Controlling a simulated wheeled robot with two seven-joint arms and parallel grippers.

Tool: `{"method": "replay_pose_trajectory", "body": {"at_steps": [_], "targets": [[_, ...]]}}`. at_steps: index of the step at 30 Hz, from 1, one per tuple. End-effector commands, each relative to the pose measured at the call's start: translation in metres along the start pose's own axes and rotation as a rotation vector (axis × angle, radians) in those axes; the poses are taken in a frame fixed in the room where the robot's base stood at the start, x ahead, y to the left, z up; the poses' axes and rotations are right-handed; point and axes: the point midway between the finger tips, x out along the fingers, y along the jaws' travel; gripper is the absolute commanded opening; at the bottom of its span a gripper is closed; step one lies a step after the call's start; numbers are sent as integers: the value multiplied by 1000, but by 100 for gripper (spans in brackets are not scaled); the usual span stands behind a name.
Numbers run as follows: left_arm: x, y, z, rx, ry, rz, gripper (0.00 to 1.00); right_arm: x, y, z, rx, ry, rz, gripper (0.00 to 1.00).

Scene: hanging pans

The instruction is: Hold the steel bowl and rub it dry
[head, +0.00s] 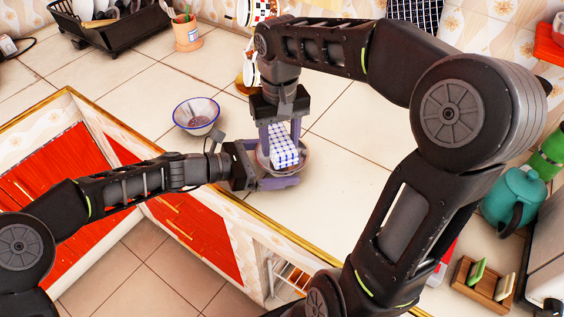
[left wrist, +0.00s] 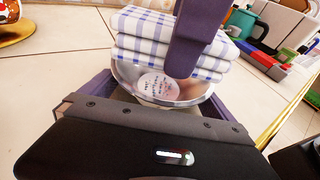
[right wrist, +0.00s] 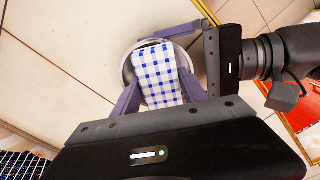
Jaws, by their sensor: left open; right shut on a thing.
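The steel bowl (head: 293,167) stands on the tiled counter near its front edge; it shows shiny, with a pale round label, in the left wrist view (left wrist: 192,92). A folded blue-and-white checked cloth (head: 284,148) is in the bowl's mouth and rises above the rim, as the right wrist view (right wrist: 158,72) also shows. My right gripper (head: 283,140) points down from above and is shut on the cloth. My left gripper (head: 284,172) comes in low from the left, open, its fingers on either side of the bowl. Whether they touch it is hidden.
A white bowl with a blue rim (head: 196,115) stands on the counter to the left. A dish rack (head: 110,30) and an orange utensil pot (head: 187,34) are at the back. A teal kettle (head: 514,196) stands at the right.

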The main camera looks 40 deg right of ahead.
Motion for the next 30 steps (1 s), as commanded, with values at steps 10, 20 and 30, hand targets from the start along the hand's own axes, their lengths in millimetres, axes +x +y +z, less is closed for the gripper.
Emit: {"method": "replay_pose_trajectory", "body": {"at_steps": [10,20,30], "targets": [[0,0,0,0,0,0,77,0,0,0,0,0,0,18],[0,0,0,0,0,0,50,0,0,0,0,0,0,18],[0,0,0,0,0,0,48,0,0,0,0,0,0,18]]}}
